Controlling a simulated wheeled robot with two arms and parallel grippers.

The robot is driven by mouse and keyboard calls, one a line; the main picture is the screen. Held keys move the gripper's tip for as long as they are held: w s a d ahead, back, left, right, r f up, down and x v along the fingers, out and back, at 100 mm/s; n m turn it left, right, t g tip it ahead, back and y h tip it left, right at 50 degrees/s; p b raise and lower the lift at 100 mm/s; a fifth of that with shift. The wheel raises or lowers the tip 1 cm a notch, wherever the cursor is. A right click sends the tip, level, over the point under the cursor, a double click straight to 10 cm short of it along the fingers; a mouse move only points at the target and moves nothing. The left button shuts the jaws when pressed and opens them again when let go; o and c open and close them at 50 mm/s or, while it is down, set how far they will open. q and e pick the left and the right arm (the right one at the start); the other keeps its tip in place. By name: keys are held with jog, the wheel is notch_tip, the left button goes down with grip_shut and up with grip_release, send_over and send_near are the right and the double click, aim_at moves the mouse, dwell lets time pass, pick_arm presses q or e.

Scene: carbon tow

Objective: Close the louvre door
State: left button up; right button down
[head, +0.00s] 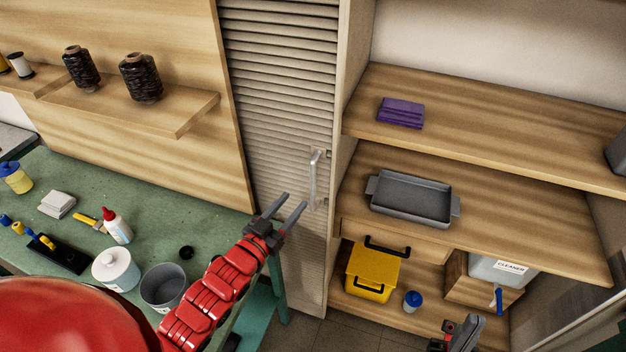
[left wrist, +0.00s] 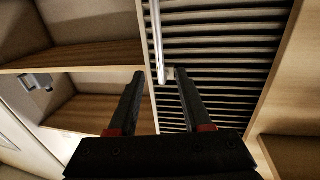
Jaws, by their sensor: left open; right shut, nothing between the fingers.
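The louvre door (head: 285,95) is tall with beige slats and stands at the left side of the open shelving; its slats also show in the left wrist view (left wrist: 225,60). Its upright metal handle (head: 315,180) is on the right part of the door. In the left wrist view the handle (left wrist: 156,40) reaches down between my fingertips; I cannot tell the depth gap. My left gripper (head: 295,200) is open and empty, just left of the handle's lower end. My right gripper (head: 474,324) is shut and empty at the bottom right, before the lower shelves.
The shelves hold a purple cloth (head: 401,113), a grey tray (head: 412,197), a yellow box (head: 372,272) and a cleaner container (head: 500,270). A green workbench (head: 160,215) with bottles and a grey cup (head: 163,287) lies left, under my left arm. A spool shelf (head: 185,115) juts out above.

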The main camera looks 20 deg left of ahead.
aim_at(311, 181)
pick_arm(q)
jog(key=p+x, duration=0.1)
jog(key=x, duration=0.9)
jog(key=shift+w+d+p, duration=0.15)
jog(key=shift+w+p, duration=0.05)
jog(key=shift+p, duration=0.2)
grip_shut()
dwell(0.9)
